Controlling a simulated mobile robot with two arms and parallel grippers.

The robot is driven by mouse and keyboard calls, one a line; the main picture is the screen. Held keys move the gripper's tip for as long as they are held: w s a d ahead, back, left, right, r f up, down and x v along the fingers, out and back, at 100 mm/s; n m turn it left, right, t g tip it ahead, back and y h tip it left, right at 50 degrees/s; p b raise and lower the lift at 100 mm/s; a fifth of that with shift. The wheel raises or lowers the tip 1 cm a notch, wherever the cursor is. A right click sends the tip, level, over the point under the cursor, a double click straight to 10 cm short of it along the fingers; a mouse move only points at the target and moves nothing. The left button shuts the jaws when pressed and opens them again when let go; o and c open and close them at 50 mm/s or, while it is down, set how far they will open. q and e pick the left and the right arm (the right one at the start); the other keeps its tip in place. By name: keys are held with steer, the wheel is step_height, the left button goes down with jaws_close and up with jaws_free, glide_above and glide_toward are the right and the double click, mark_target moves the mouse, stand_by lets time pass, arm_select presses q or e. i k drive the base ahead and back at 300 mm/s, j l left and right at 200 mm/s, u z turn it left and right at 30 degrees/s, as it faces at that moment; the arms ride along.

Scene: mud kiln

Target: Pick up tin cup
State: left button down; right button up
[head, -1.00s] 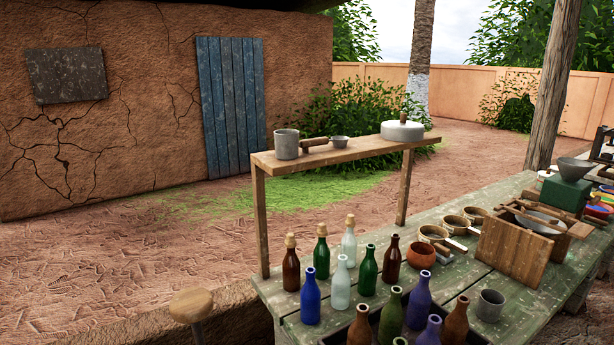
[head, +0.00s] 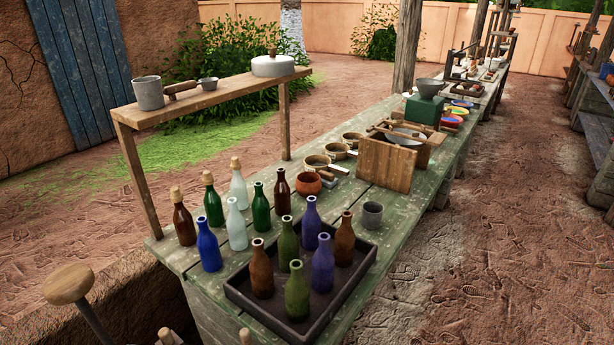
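Two grey metal-looking cups are in the head view, and I cannot tell which is the tin cup. One grey cup (head: 372,215) stands upright on the green table (head: 415,205), just right of the bottle tray. A larger grey cup (head: 148,93) stands upright at the left end of the raised wooden shelf (head: 215,97). Neither of my grippers is in view.
A dark tray (head: 335,300) holds several bottles near the front edge. More bottles stand behind it. A wooden box (head: 385,165) is behind the table cup. A round wooden knob (head: 68,284) on a dark rod is at lower left. Bare ground lies right of the table.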

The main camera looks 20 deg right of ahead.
mark_target(372, 216)
steer(key=l+u, duration=0.1)
steer(key=l, duration=0.5)
steer(key=k+l, duration=0.15)
steer(key=l, duration=0.4)
steer(key=l+u, duration=0.15)
steer(key=l, duration=0.45)
steer(key=k, duration=0.05)
